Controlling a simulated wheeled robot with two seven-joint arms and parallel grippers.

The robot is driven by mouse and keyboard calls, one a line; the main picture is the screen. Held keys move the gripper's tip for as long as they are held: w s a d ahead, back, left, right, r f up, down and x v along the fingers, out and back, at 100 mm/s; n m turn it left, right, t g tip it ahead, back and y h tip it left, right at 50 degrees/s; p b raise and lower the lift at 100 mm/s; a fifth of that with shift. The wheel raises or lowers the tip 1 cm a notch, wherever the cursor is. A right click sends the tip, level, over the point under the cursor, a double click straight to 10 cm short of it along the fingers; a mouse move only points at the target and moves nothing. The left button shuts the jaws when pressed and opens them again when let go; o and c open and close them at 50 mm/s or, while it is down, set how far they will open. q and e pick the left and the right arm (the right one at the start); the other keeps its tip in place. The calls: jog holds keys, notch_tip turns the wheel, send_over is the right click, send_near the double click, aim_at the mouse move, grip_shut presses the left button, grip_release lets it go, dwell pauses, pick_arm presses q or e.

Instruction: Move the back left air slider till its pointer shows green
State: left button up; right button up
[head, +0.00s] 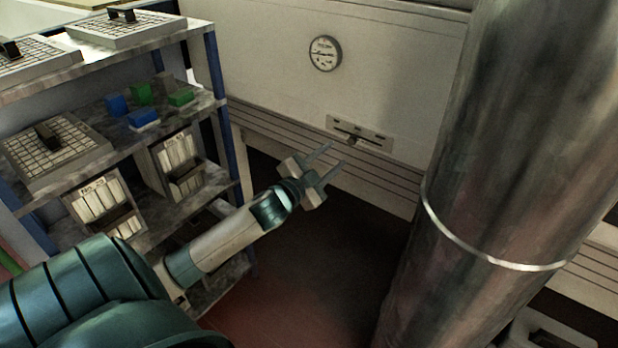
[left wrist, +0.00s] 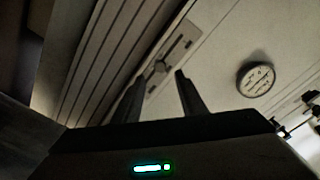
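An air slider (head: 359,132), a pale plate with a slot and a small dark knob (head: 353,141), is set low in the cream wall panel. It also shows in the left wrist view (left wrist: 174,56), just beyond the fingertips. A round dial (head: 325,53) sits above it on the panel, and also shows in the left wrist view (left wrist: 256,79). Its pointer and colours are too small to read. My left gripper (head: 329,160) is open and empty, in front of and a little below the slider, apart from it; its fingers (left wrist: 158,92) point toward the panel. My right gripper is not seen.
A thick metal column (head: 500,150) stands at the right. A shelf rack (head: 215,60) at the left holds trays, file boxes (head: 178,160) and blue and green blocks (head: 140,93). Dark red floor (head: 320,260) is clear between them.

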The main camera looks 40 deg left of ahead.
pick_arm(q)
jog(key=s+b, duration=0.1)
jog(key=s, duration=0.8)
jog(key=shift+s+d, duration=0.15)
jog(key=shift+d, duration=0.15)
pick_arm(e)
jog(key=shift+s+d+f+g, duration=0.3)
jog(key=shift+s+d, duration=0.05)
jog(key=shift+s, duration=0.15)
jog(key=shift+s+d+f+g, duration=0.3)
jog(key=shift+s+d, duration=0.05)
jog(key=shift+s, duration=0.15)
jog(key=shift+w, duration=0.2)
